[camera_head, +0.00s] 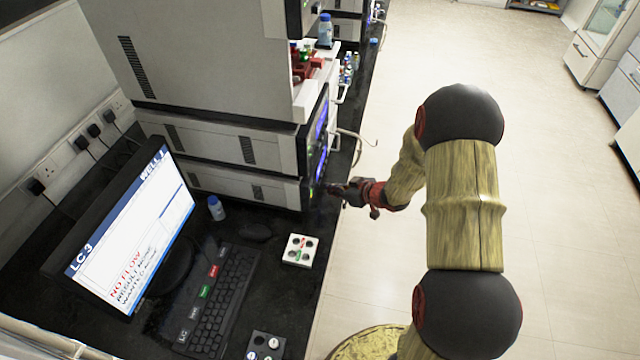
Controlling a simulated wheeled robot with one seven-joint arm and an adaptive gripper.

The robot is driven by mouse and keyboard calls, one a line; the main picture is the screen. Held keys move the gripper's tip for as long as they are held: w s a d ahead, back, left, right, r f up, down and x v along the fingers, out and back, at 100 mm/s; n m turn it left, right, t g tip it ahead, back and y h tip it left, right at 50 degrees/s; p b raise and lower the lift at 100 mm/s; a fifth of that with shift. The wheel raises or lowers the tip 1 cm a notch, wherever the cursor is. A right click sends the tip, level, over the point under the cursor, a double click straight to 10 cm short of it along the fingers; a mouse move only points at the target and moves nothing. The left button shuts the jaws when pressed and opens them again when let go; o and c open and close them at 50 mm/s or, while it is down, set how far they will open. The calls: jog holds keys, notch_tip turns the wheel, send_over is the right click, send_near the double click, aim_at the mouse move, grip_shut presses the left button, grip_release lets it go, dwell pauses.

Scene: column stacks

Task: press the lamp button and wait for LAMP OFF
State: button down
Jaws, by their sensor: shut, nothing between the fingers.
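My gripper (335,189) is shut and empty. Its fingertips point left at the front of the lowest module (252,186) in the instrument stack, close to a small green light (311,192) on that front. I cannot tell whether the fingertips touch the panel. The lamp button itself cannot be made out; the front is seen at a steep angle. A monitor (135,235) at the left reads "LC 3", "WELL 1", "NO FLOW" and "RESULT NONE". No "LAMP OFF" text is readable on it.
A keyboard (222,300), a mouse (254,232), a small bottle (216,208) and a white tray with round wells (299,250) lie on the black bench. A grey tray (265,345) is at the front edge.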

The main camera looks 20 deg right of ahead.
jog(key=shift+a, duration=0.1)
jog(key=shift+w+a, duration=0.25)
dwell(0.3)
jog(key=shift+w+a+p, duration=0.2)
jog(key=shift+a+p, duration=0.1)
jog(key=shift+a, duration=0.05)
dwell(0.8)
jog(key=shift+d, duration=0.1)
jog(key=shift+s+d+p, duration=0.45)
jog(key=shift+d, duration=0.15)
jog(key=shift+s+d+p, duration=0.55)
jog(key=shift+s+d, duration=0.15)
jog(key=shift+d, duration=0.35)
jog(key=shift+s+d+p, duration=0.5)
jog(key=shift+s+d, duration=0.2)
jog(key=shift+d, duration=0.3)
dwell(3.5)
